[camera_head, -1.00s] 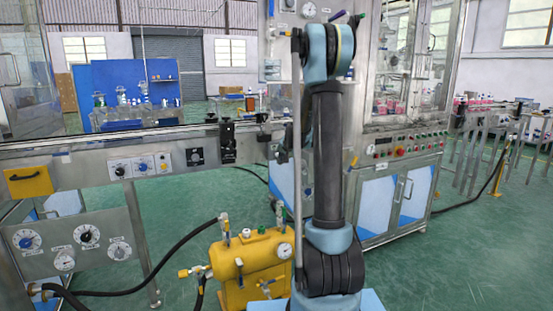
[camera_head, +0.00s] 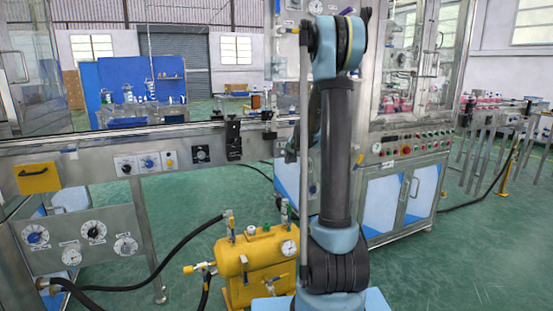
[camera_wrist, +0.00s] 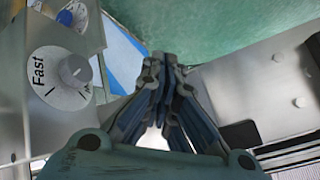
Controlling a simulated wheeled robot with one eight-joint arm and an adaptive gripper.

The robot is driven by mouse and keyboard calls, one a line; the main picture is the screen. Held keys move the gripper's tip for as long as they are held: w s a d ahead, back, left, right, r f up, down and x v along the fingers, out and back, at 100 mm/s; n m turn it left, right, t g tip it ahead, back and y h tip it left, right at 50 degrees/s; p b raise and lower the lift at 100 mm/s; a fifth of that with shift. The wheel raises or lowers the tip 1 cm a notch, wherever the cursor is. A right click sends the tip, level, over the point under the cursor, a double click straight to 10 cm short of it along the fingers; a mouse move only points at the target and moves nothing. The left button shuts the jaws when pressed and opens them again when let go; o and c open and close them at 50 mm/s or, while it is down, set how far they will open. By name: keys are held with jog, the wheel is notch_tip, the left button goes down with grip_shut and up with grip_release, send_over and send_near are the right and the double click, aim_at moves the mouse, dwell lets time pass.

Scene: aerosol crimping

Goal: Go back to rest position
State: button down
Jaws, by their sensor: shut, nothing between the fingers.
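My gripper (camera_wrist: 160,68) shows in the wrist view with its two fingers drawn together at the tips and nothing between them. It points over green floor, between a metal panel on the left and a grey metal part on the right. In the head view my arm stands upright right of the middle, and its gripper is hidden.
In the wrist view a dial marked "Fast" (camera_wrist: 62,78) is close at left, and a bolted metal part (camera_wrist: 260,85) is at right. The head view shows a conveyor (camera_head: 100,146), yellow tank (camera_head: 255,265) and steel cabinet (camera_head: 400,195). Open floor (camera_head: 460,260) lies front right.

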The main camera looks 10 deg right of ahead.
jog(key=s+a+r+n+g, duration=0.1)
jog(key=s+r+g, duration=0.1)
jog(key=s, duration=1.1)
jog(key=s+a+r+n+g, duration=0.1)
jog(key=s+n, duration=0.1)
jog(key=s, duration=1.1)
jog(key=s+f+g, duration=0.1)
jog(key=s+f, duration=0.2)
jog(key=s, duration=0.6)
jog(key=s+d+f+n+g+h, duration=0.1)
jog(key=s+f, duration=0.2)
jog(key=s, duration=0.6)
jog(key=s+d+f+n+g, duration=0.1)
jog(key=s+f, duration=0.3)
jog(key=s, duration=0.6)
jog(key=shift+h, duration=0.4)
